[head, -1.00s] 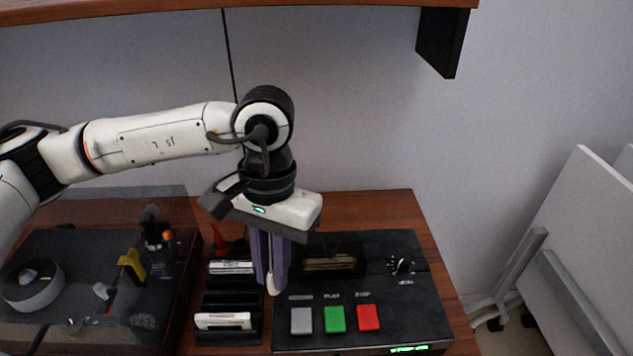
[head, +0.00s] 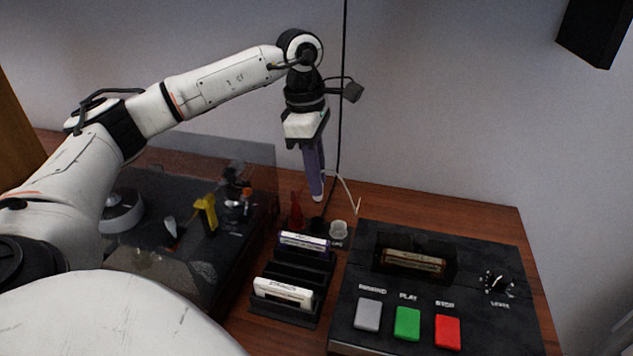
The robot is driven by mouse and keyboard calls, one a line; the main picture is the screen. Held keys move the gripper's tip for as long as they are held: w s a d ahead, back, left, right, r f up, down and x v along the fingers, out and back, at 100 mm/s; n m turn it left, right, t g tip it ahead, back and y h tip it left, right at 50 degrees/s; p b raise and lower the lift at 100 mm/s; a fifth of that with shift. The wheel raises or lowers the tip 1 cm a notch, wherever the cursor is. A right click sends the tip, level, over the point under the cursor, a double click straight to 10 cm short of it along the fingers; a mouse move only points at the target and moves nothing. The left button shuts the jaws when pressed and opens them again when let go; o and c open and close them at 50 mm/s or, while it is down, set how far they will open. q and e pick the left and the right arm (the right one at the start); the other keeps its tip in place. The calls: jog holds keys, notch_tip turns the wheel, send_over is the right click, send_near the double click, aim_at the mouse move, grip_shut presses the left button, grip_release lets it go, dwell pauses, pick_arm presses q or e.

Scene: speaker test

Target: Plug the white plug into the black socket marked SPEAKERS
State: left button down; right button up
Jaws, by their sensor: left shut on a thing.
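My left gripper (head: 316,190), with long purple fingers, points down above the back of the table. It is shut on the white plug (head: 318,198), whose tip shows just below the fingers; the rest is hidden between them. A thin white cable (head: 348,190) curves off to the right. A small round black socket (head: 318,224) stands on the table below the plug, with a visible gap between them. A white round socket (head: 338,229) is just right of it. Socket markings are too small to read. My right gripper is not in view.
A red cone-shaped thing (head: 296,212) stands left of the black socket. In front is a black rack (head: 292,277) with cartridges. A black deck (head: 470,300) with buttons is at right, a turntable (head: 122,212) under a clear cover at left.

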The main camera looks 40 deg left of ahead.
aim_at(316, 204)
pick_arm(q)
jog(key=shift+a+f, duration=0.2)
jog(key=shift+f+b, duration=0.7)
jog(key=shift+b, duration=0.05)
jog(key=shift+f+b, duration=0.8)
jog(key=shift+f, duration=0.6)
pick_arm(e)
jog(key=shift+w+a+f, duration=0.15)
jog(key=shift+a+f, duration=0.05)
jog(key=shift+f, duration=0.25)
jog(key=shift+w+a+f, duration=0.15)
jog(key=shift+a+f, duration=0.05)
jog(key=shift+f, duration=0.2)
pick_arm(q)
jog(key=shift+d+f, duration=0.1)
jog(key=shift+f, duration=0.1)
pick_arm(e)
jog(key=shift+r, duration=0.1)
